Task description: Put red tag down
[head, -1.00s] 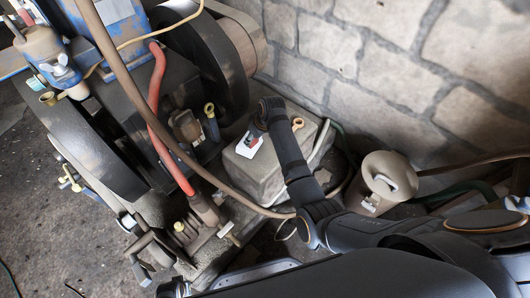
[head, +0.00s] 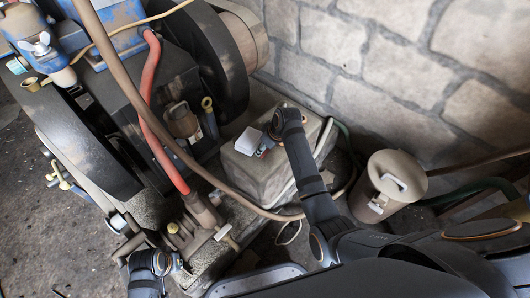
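A small white tag with a bit of red at its lower edge (head: 248,141) is at the top of the grey-brown box-shaped block (head: 242,174) beside the engine. My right gripper (head: 268,141) is at the tag's right edge, pointing down at it. Its fingers are mostly hidden behind the wrist, so I cannot tell whether they grip the tag, or whether the tag rests on the block. My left gripper (head: 178,264) is low in the picture by the engine's front corner. Its fingers are too small and covered to read.
The engine with its dark flywheel (head: 211,62) and red hose (head: 150,107) fills the left. A brown hose (head: 180,149) crosses between engine and block. A lidded canister (head: 388,187) stands right of the block. A stone wall (head: 400,60) closes the back.

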